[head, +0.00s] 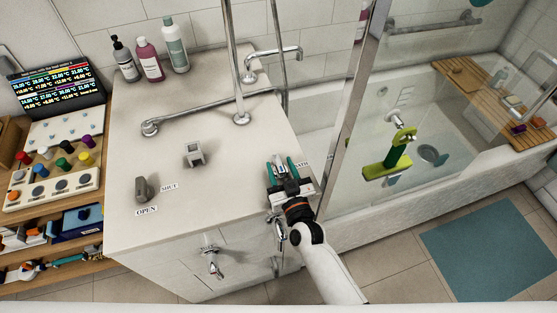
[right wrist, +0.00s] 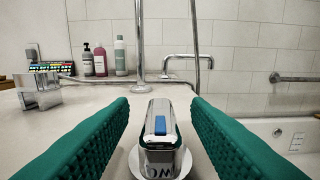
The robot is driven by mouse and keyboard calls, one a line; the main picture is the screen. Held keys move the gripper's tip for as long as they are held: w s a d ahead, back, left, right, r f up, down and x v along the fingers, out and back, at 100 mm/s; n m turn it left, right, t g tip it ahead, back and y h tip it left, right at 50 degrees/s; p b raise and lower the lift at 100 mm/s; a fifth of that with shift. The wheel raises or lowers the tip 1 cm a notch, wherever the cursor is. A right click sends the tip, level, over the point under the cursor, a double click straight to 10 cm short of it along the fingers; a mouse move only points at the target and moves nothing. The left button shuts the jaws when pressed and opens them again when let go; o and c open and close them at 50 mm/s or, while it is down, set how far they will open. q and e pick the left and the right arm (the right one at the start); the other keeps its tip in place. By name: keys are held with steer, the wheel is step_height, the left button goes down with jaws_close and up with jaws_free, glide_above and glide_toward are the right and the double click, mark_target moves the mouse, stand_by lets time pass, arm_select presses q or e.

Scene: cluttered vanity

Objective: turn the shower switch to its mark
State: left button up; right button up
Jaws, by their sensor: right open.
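A chrome lever with a blue patch stands between my right gripper's (head: 281,171) fingers. I take it for the shower switch (right wrist: 160,118). It sits on a round pale base with dark lettering, partly hidden. In the head view the gripper mostly covers it, near the counter's front right edge; a small, partly hidden label (head: 301,165) shows beside it. The green finger pads in the right wrist view are open on either side of the lever, with a gap to each. The left gripper is not in view.
The pale counter (head: 215,100) also holds a grey knob (head: 143,188) by OPEN and SHUT labels, a square metal fitting (head: 193,152), chrome pipes (head: 241,90) and bottles (head: 150,60). A glass panel's metal post (head: 352,105) rises close right of my gripper, before the bathtub.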

steer(key=shift+x, duration=1.1)
jaws_close()
steer(key=shift+d+f+n+g+y+b, duration=0.15)
steer(key=shift+n+g+y+b, duration=0.25)
steer(key=shift+n+y+b, duration=0.55)
steer(key=n+g+y+b, duration=0.3)
steer(key=y+b, duration=0.1)
steer(key=b, duration=0.2)
steer(key=shift+f+y, duration=0.15)
steer(key=shift+y, duration=0.2)
steer(key=shift+n+g+y+b, duration=0.6)
steer(key=shift+g+b, duration=0.1)
steer(key=shift+b, duration=0.25)
steer(key=shift+r, duration=0.25)
